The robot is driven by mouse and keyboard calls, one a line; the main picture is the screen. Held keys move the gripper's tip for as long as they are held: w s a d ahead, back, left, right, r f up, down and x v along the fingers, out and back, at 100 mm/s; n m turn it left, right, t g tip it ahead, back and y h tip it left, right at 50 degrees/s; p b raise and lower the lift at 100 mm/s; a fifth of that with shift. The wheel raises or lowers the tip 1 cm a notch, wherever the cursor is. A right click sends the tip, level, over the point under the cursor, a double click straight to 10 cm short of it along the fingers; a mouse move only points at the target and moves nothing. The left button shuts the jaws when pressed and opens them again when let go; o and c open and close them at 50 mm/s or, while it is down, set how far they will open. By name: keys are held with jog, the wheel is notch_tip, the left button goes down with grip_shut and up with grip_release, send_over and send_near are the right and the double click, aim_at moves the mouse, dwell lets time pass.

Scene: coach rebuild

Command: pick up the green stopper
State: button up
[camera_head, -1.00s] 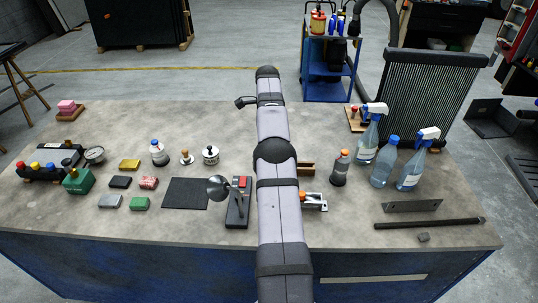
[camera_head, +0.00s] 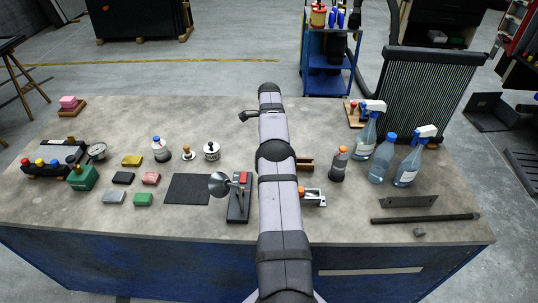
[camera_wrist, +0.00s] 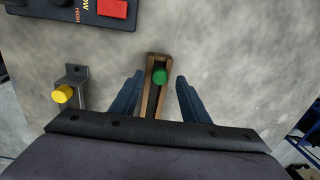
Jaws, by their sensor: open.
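The green stopper (camera_wrist: 159,76) shows in the wrist view as a small green round end at the far part of a narrow wooden holder (camera_wrist: 151,100). My gripper (camera_wrist: 159,82) is open, with one dark blue finger on each side of the holder and a gap to it on both sides. I cannot tell the height of the fingers above the stopper. In the head view part of the wooden holder (camera_head: 305,163) shows just right of my arm. My arm hides the stopper and my gripper there.
In the head view, a dark bottle (camera_head: 338,165) and spray bottles (camera_head: 407,165) stand to the right of my arm.

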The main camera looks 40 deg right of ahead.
jog(key=shift+f, duration=0.6)
grip_shut()
jog(key=shift+w+r, duration=0.1)
jog(key=shift+r, duration=0.35)
notch_tip(320, 180, up, 9)
jog(key=p, duration=0.3)
jog(key=shift+p, duration=0.35)
